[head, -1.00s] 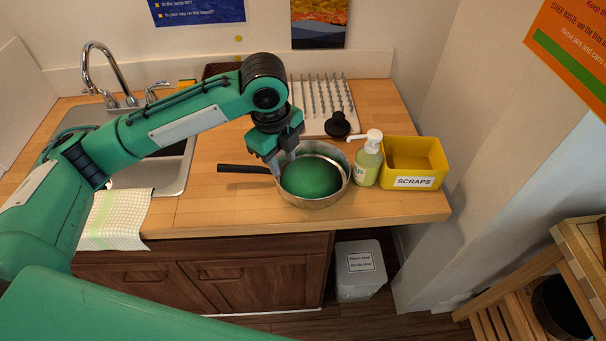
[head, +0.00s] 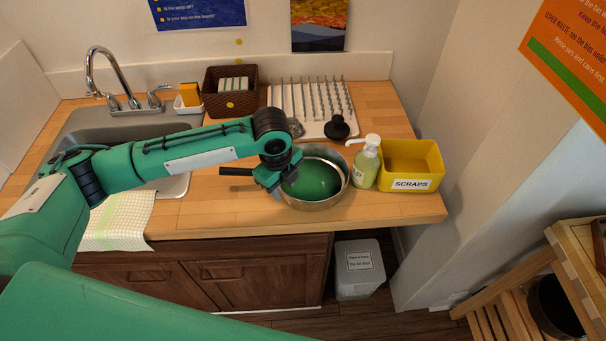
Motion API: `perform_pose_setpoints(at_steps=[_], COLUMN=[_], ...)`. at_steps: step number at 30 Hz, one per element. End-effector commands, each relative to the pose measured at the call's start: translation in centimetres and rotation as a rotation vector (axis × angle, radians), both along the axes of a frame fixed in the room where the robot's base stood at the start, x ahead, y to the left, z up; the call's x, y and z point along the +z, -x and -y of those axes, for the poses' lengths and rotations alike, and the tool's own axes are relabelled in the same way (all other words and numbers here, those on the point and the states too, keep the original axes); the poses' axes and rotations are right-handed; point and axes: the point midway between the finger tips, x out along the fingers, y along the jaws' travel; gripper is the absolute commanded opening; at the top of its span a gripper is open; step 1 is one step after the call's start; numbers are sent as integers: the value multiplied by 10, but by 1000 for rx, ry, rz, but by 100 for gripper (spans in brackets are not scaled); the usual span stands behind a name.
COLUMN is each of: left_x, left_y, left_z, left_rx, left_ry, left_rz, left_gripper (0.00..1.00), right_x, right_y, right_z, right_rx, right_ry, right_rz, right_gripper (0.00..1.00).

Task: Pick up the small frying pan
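The frying pan (head: 334,196) is a round silver pan on the wooden counter, in the middle of the head view. Its dark handle (head: 232,171) points left. A rounded green shape (head: 311,180) fills its inside; I cannot tell whether it is a separate thing. My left gripper (head: 277,189) points down at the pan's left side, where handle and rim meet. The wrist hides that join, and the finger gap is not clear. The pan rests on the counter. My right gripper is not in view.
A soap bottle (head: 366,165) and a yellow scraps box (head: 411,159) stand right of the pan. Behind it are a white drying rack (head: 290,104) and a black object (head: 337,127). A brown basket (head: 228,104) and the sink (head: 95,122) lie further left.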

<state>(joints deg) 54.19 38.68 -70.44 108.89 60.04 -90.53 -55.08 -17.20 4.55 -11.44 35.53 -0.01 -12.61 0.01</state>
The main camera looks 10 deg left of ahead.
Motion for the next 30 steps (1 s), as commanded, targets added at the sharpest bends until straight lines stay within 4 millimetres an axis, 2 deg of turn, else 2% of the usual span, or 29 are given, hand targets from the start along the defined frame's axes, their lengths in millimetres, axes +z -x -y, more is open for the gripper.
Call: perform_pose_setpoints(at_steps=[1,6,13,14,18,19,30], left_x=[-5,-24,-26,-26,-26,-26,-24], left_y=[1,-2,-2,-2,-2,-2,-2], left_z=[-1,0,0,0,0,0,1], left_rx=[1,1,0,0,0,0,0], left_ry=[-3,0,0,-1,0,0,1], left_rz=[-3,1,1,2,1,1,4], left_gripper=[34,34,34,30,2,0,0], right_x=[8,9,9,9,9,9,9], right_y=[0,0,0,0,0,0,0], right_z=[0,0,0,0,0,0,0], right_rx=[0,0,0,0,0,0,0], right_ry=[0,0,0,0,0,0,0], right_rz=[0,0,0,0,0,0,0], right_gripper=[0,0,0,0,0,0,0])
